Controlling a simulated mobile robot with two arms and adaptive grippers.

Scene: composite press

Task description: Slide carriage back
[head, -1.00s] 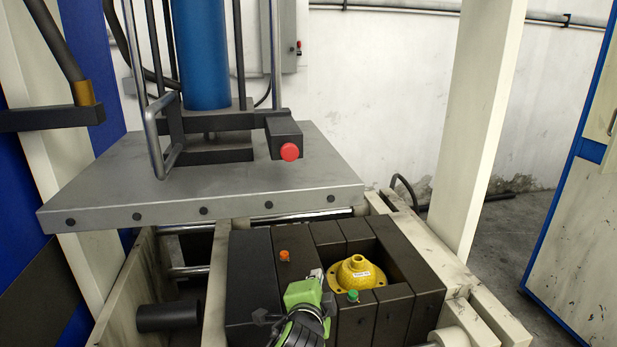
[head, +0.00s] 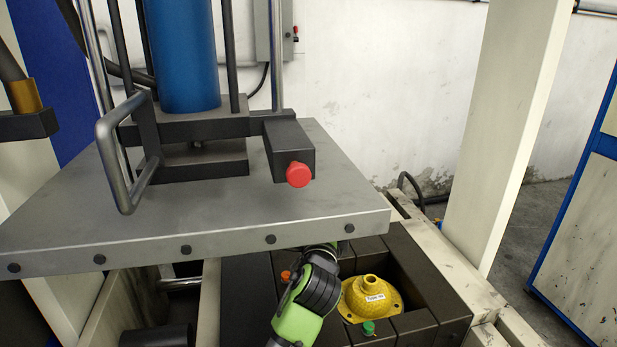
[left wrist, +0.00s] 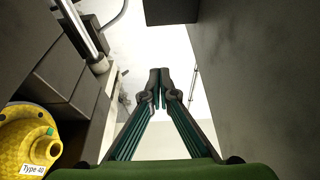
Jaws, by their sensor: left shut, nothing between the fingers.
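A dark block assembly (head: 428,275), apparently the carriage, sits in a pale frame below the grey press plate (head: 190,225). A yellow domed part (head: 372,297) labelled Type sits in its recess; it also shows at the left of the left wrist view (left wrist: 25,145). My green left arm reaches over the blocks to the plate's front edge, left of the yellow part. In the left wrist view my left gripper (left wrist: 160,82) is shut and empty, between dark surfaces on both sides. Its fingertips are hidden in the head view. My right gripper is not in view.
A bent metal handle (head: 122,150) and a red button (head: 298,174) stand on the plate. An orange knob (head: 285,275) and a green knob (head: 368,327) are on the blocks. A pale post (head: 505,130) and blue-edged cabinet (head: 585,215) stand at right.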

